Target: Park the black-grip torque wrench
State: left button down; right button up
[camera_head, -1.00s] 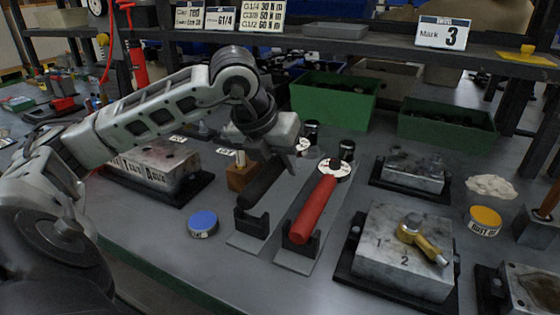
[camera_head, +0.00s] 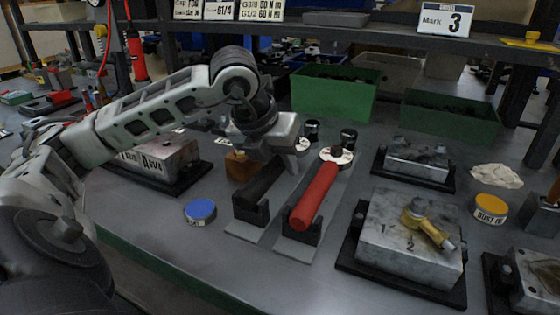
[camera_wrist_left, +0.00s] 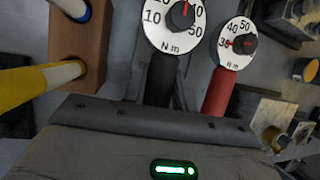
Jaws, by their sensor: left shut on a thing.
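The black-grip torque wrench (camera_head: 258,187) lies with its grip end in a black cradle (camera_head: 250,212) on a grey plate. My right gripper is out of view.
A wooden block (camera_head: 240,166) stands close left of my gripper, and a blue-lidded tin (camera_head: 200,210) sits nearer. A valve block with a brass fitting (camera_head: 405,245) is right of the wrenches. Green bins (camera_head: 335,95) stand behind. The bench front left is clear.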

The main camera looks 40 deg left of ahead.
pick_arm(q)
jog(key=shift+f, duration=0.2)
jog(key=c, duration=1)
grip_release()
jog(key=shift+c, duration=0.2)
jog(key=shift+f, duration=0.1)
